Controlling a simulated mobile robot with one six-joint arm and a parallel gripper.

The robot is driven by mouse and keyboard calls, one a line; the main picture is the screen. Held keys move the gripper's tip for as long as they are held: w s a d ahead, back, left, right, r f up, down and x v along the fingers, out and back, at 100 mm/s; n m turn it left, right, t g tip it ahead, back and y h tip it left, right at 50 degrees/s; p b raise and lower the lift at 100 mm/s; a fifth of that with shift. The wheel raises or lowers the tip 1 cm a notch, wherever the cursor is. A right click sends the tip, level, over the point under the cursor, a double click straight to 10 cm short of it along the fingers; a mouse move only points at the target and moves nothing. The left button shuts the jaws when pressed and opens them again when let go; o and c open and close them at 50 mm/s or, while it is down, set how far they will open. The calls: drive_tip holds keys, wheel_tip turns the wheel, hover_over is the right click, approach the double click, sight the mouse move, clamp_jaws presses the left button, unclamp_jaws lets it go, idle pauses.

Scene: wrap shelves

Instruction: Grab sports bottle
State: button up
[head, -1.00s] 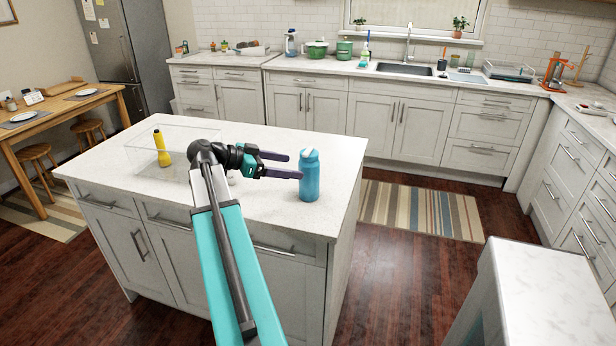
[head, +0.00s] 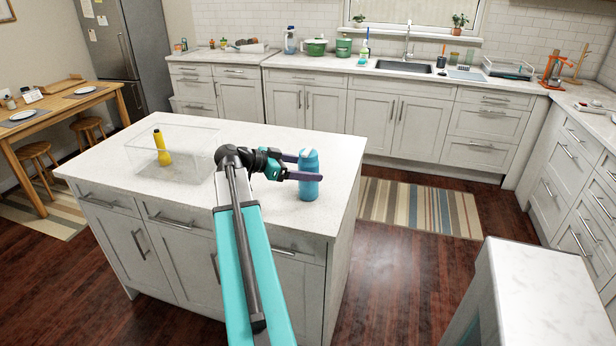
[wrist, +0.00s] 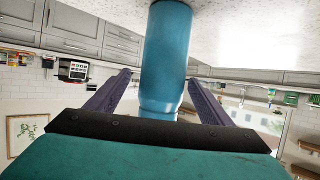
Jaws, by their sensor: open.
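The blue sports bottle (head: 309,187) stands upright near the right end of the white island top. My gripper (head: 304,167) is open, with its two purple fingers reaching to the bottle from the left. One finger passes in front of the bottle and the other reaches behind its top part. In the wrist view, which is upside down, the bottle (wrist: 166,55) lies between the two open fingers, with a visible gap on each side. The gripper palm hides the bottle's upper end there.
A clear box (head: 203,138) with a yellow flashlight-like object (head: 162,147) stands on the left of the island top (head: 275,220). The island top around the bottle is clear. A white surface (head: 535,290) stands at the lower right.

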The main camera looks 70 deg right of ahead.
sight(318, 169)
drive_tip(key=p+x, duration=0.2)
drive_tip(key=x, duration=0.2)
drive_tip(key=shift+d+r, duration=0.15)
drive_tip(key=shift+d, duration=0.1)
drive_tip(key=shift+s+d+f, duration=0.25)
drive_tip(key=c, duration=1.4)
